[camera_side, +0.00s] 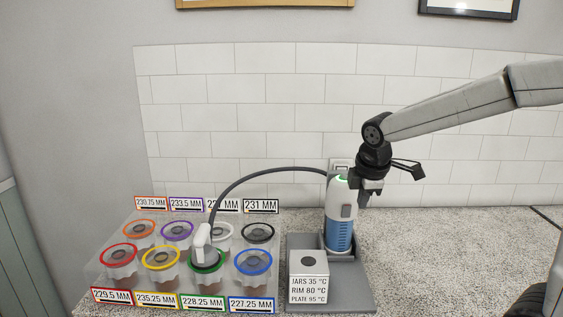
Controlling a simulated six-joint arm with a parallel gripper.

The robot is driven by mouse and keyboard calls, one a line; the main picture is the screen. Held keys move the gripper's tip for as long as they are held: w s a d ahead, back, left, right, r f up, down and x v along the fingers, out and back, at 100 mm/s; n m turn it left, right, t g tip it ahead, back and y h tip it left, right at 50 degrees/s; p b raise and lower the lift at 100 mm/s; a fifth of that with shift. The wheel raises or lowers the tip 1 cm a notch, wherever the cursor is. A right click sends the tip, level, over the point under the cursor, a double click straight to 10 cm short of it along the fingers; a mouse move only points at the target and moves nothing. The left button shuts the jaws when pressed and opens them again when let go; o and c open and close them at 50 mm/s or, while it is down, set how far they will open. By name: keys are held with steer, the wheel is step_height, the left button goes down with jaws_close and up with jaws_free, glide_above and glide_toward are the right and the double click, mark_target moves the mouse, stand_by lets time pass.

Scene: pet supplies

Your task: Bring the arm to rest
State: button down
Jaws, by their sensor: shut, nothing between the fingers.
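My gripper (368,198) points down just right of the upper part of a white and blue handheld device (341,222). Its jaws are shut with nothing between them. The gripper partly overlaps the device's right edge in the picture, and I cannot tell whether they touch. The device stands upright in a grey dock (357,287) and shows a green light on top. My arm reaches in from the upper right.
A dark hose (262,173) arches from the device to a white head (201,243) at the green-rimmed jar (206,261). Several colour-rimmed jars with millimetre labels stand in a clear rack (110,290). A temperature-labelled block (309,275) sits by the dock.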

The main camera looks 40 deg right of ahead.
steer(key=s+a+f+m+y, duration=0.1)
steer(key=s+a+f+m, duration=0.3)
steer(key=f, duration=0.3)
steer(key=s+a+f+m+y, duration=0.1)
steer(key=s+a+f+m, duration=0.3)
steer(key=a+f+m, duration=0.1)
step_height(320, 180, down, 2)
steer(key=shift+a+f+m, duration=0.25)
steer(key=shift+a+m, duration=0.15)
steer(key=shift+a, duration=0.35)
